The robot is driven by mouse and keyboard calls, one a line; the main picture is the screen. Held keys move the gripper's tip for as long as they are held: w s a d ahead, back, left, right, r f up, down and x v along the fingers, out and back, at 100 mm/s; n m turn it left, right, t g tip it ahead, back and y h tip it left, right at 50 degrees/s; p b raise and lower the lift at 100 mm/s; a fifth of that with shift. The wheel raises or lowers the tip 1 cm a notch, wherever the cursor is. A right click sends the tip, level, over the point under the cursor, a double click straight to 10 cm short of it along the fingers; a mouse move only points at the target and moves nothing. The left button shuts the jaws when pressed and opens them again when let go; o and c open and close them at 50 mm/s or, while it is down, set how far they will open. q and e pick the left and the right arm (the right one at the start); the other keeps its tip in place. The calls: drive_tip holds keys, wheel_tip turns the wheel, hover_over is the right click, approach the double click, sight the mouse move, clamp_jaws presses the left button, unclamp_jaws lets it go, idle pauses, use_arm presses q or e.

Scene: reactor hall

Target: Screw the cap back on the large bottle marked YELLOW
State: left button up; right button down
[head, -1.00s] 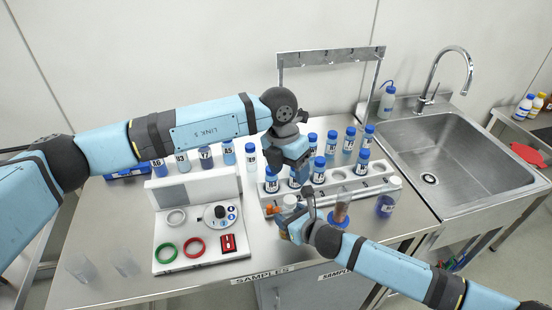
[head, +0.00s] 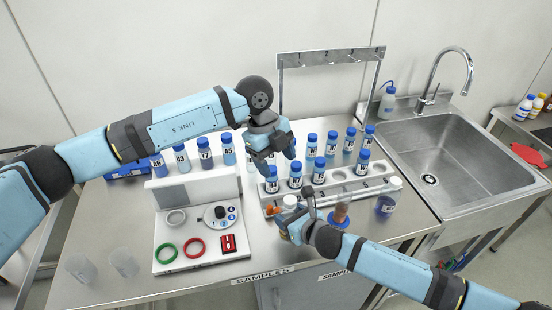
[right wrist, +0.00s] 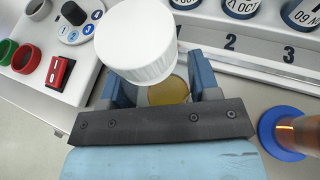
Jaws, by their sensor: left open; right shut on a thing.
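My right gripper (head: 291,222) is shut on a bottle in front of the sample rack. The bottle's yellow contents (right wrist: 170,90) show between the fingers in the right wrist view. A white ribbed cap (right wrist: 137,42) sits over the bottle's top; it also shows in the head view (head: 290,201). I cannot tell how tightly the cap is seated. The bottle's marking is hidden, so I cannot read YELLOW on it. My left gripper (head: 279,160) is open and empty, above and behind the capped bottle, close to the blue-capped vials.
A white rack (head: 335,189) holds several blue-capped vials. An amber piece on a blue base (right wrist: 300,134) and a white-capped bottle with purple contents (head: 386,206) stand right of my right gripper. A panel (head: 205,245) with rings stands left. Two clear cups (head: 124,264) stand front left.

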sight(289, 199)
use_arm(q)
drive_tip(key=shift+f, duration=0.1)
drive_tip(key=x, duration=1.2)
drive_tip(key=c, duration=1.1)
drive_tip(key=m, duration=0.3)
drive_tip(key=shift+w+d+m+g, duration=0.1)
drive_tip(key=shift+w+m+g, duration=0.05)
drive_tip(key=shift+m+g, duration=0.2)
drive_tip(key=m+y, duration=0.1)
drive_tip(key=m, duration=0.2)
drive_tip(key=shift+g, duration=0.35)
